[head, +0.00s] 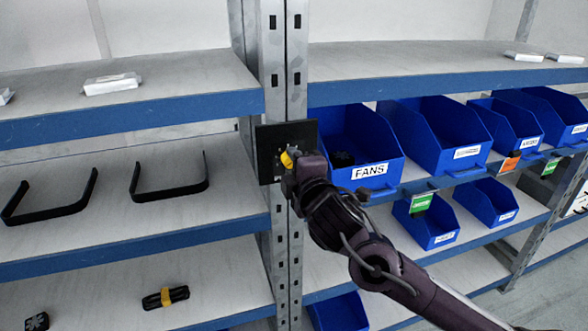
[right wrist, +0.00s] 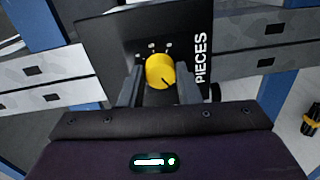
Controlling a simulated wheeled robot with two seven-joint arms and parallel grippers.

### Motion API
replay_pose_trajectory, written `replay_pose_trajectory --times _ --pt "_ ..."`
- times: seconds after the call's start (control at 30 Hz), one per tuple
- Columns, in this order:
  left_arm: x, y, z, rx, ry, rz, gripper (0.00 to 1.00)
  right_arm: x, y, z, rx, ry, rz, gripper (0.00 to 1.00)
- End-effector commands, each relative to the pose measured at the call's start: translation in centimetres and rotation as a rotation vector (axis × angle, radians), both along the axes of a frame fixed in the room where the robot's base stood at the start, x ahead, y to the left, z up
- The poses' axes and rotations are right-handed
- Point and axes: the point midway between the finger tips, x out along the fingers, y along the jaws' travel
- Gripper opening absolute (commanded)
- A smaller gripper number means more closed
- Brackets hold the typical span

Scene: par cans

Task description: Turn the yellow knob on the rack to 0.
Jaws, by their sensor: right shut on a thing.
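The yellow knob (right wrist: 160,71) sits on a black panel (right wrist: 110,40) fixed to the metal rack post. In the right wrist view the knob carries a dark pointer line toward its lower right, and a few small pale marks lie along its upper side. The word PIECES is printed beside it. In the head view the knob (head: 287,159) shows on the panel (head: 265,152), partly covered by my right gripper (head: 289,172). My right gripper (right wrist: 160,88) is shut on the knob, one finger on each side. My left gripper is not in view.
A blue bin labelled FANS (head: 369,171) stands just right of the panel, with several more blue bins beyond. Two black handle-shaped bars (head: 170,192) lie on the left shelf. A black and yellow item (head: 166,297) lies on the shelf below.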

Motion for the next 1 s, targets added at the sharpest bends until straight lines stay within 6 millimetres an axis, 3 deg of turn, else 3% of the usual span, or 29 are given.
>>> replay_pose_trajectory --times 0.47,0.5,0.67,1.0 --pt "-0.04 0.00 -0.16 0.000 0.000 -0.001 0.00 -0.04 0.05 -0.14 -0.020 -0.003 0.001 0.07" --pt "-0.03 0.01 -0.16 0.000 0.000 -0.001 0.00 -0.04 0.05 -0.15 -0.019 -0.002 0.001 0.31" --pt "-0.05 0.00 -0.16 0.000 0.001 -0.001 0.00 -0.02 0.03 -0.12 -0.018 -0.003 0.001 0.52" --pt "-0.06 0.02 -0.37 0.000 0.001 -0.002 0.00 -0.39 -0.09 -0.10 -0.015 -0.004 0.001 0.52"
